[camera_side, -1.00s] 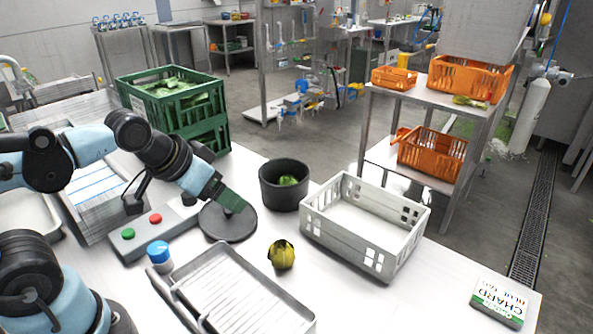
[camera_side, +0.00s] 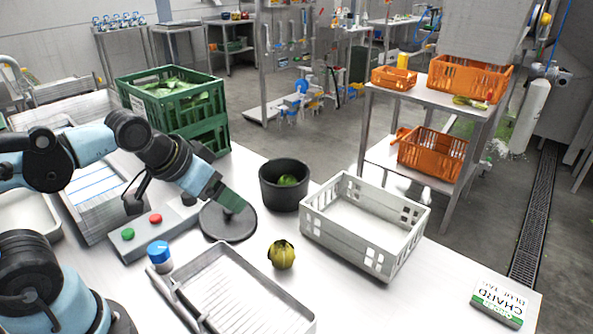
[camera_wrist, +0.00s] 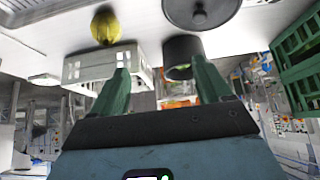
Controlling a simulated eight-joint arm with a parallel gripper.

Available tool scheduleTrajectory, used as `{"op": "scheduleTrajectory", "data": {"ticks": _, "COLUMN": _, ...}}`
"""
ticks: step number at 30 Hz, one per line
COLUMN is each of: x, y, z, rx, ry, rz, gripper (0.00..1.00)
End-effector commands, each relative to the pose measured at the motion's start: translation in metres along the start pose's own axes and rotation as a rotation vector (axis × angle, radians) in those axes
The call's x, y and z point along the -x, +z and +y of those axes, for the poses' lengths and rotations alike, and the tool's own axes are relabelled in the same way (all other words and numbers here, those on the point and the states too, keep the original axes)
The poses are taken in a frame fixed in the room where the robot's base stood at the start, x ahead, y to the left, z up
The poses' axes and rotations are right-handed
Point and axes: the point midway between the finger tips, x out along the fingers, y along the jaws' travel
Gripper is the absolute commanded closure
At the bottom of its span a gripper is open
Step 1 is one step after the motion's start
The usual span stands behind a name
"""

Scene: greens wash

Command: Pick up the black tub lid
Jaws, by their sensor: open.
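The black tub lid (camera_side: 228,228) is a flat round disc with a knob, lying on the steel table just left of the black tub. It also shows at the top of the wrist view (camera_wrist: 222,14), with its knob towards the camera. My gripper (camera_side: 233,202) has green fingers. In the side view its tips overlap the lid; I cannot tell whether they touch it. In the wrist view my gripper (camera_wrist: 161,66) is open with nothing between its fingers, and the lid lies beyond the tips. The black tub (camera_side: 283,197) stands upright and open with something green inside.
A white crate (camera_side: 345,232) stands right of the tub. A yellow-green vegetable (camera_side: 281,255) and a grey tray (camera_side: 262,311) lie in front. A button box (camera_side: 143,240) and a blue-capped container (camera_side: 159,255) are at left. Green crates (camera_side: 207,127) stand behind.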

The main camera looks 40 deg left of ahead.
Motion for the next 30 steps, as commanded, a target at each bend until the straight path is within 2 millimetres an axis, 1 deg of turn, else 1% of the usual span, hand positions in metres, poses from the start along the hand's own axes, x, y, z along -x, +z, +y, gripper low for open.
{"op": "scheduleTrajectory", "data": {"ticks": 12, "x": 0.0000, "y": 0.0000, "z": 0.0000, "rx": 0.000, "ry": 0.000, "rz": 0.000, "gripper": 0.23}}
{"op": "scheduleTrajectory", "data": {"ticks": 16, "x": 0.0000, "y": 0.0000, "z": 0.0000, "rx": 0.000, "ry": 0.000, "rz": 0.000, "gripper": 0.43}}
{"op": "scheduleTrajectory", "data": {"ticks": 17, "x": 0.0000, "y": 0.0000, "z": 0.0000, "rx": 0.000, "ry": 0.000, "rz": 0.000, "gripper": 0.44}}
{"op": "scheduleTrajectory", "data": {"ticks": 26, "x": 0.0001, "y": -0.0010, "z": -0.0008, "rx": 0.020, "ry": -0.002, "rz": -0.006, "gripper": 0.44}}
{"op": "scheduleTrajectory", "data": {"ticks": 29, "x": 0.0007, "y": -0.0057, "z": -0.0043, "rx": 0.113, "ry": -0.010, "rz": -0.036, "gripper": 0.44}}
{"op": "scheduleTrajectory", "data": {"ticks": 30, "x": 0.0008, "y": -0.0088, "z": -0.0065, "rx": 0.178, "ry": -0.017, "rz": -0.056, "gripper": 0.44}}
